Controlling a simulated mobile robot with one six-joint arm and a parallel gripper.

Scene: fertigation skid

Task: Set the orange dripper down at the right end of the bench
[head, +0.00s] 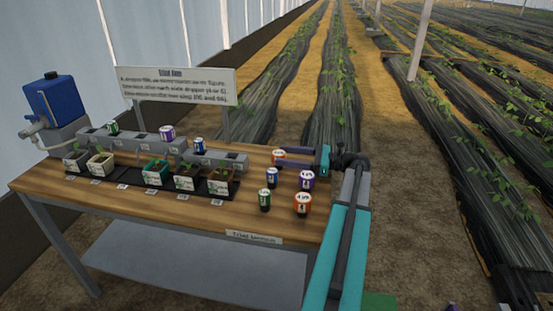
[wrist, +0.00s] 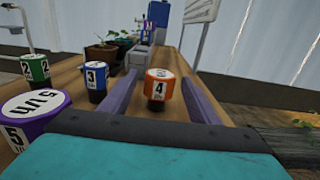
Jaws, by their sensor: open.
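An orange dripper with a white top marked 4 (wrist: 158,88) stands upright on the wooden bench (head: 120,186); in the head view it (head: 278,155) is toward the back of the bench's right part. My gripper (wrist: 158,98) is open, its two purple fingers on either side of this dripper, with a visible gap at each side. In the head view my gripper (head: 286,157) reaches in from the right, low over the bench. A second orange dripper (head: 303,204) stands nearer the front right edge.
Purple (head: 307,179), blue (head: 272,177) and green (head: 264,200) drippers stand close by. A grey manifold (head: 140,139) with several drippers, potted plants (head: 155,172), a blue tank (head: 52,98) and a sign (head: 178,84) are farther left. A front label reads Tried Menus (head: 254,237).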

